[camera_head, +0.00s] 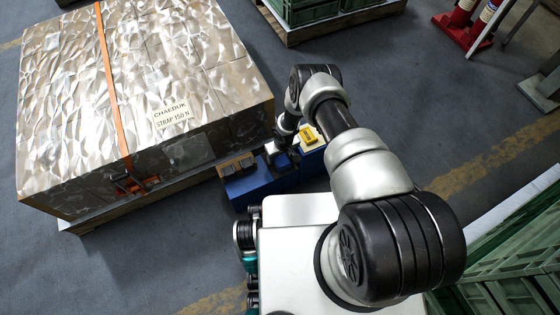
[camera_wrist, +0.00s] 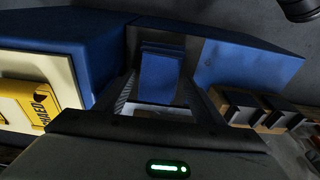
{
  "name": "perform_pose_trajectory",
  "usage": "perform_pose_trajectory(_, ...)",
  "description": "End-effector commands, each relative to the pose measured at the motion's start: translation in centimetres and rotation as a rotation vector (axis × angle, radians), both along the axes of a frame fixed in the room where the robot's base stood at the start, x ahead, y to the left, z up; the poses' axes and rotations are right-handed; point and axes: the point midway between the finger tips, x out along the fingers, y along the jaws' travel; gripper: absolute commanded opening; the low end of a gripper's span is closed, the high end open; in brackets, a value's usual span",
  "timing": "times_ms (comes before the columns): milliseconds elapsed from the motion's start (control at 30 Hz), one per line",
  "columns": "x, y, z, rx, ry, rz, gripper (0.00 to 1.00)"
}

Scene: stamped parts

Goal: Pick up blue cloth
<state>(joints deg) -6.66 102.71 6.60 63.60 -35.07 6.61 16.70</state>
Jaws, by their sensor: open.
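The blue cloth (camera_wrist: 160,68) looks like a small folded stack standing in a dark recess of a blue bench or box (camera_wrist: 240,62) in the wrist view. My gripper (camera_wrist: 160,88) is open, with one finger on each side of the cloth's near end in the picture. I cannot tell whether the fingers touch it or how deep they reach. In the head view my gripper (camera_head: 279,150) is over the blue bench (camera_head: 248,187), and my arm and gripper hide most of the cloth there.
A yellow box (camera_wrist: 39,103) lies on a cream surface left of the cloth. Several dark blocks (camera_wrist: 240,105) sit to the right. In the head view a large strapped metal-clad crate (camera_head: 60,100) stands close to the left of the bench. Grey floor (camera_head: 410,110) is clear behind.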

Motion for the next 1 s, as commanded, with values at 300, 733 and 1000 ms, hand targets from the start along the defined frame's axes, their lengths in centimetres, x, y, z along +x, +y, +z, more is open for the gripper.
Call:
perform_pose_trajectory(300, 0.1, 0.0, -0.1, 0.0, -0.001, 0.001, 0.52)
perform_pose_trajectory(733, 0.1, 0.0, 0.5, 0.0, -0.001, 0.001, 0.31)
perform_pose_trajectory(1000, 0.2, 0.1, 5.7, -0.001, -0.002, 0.003, 0.31)
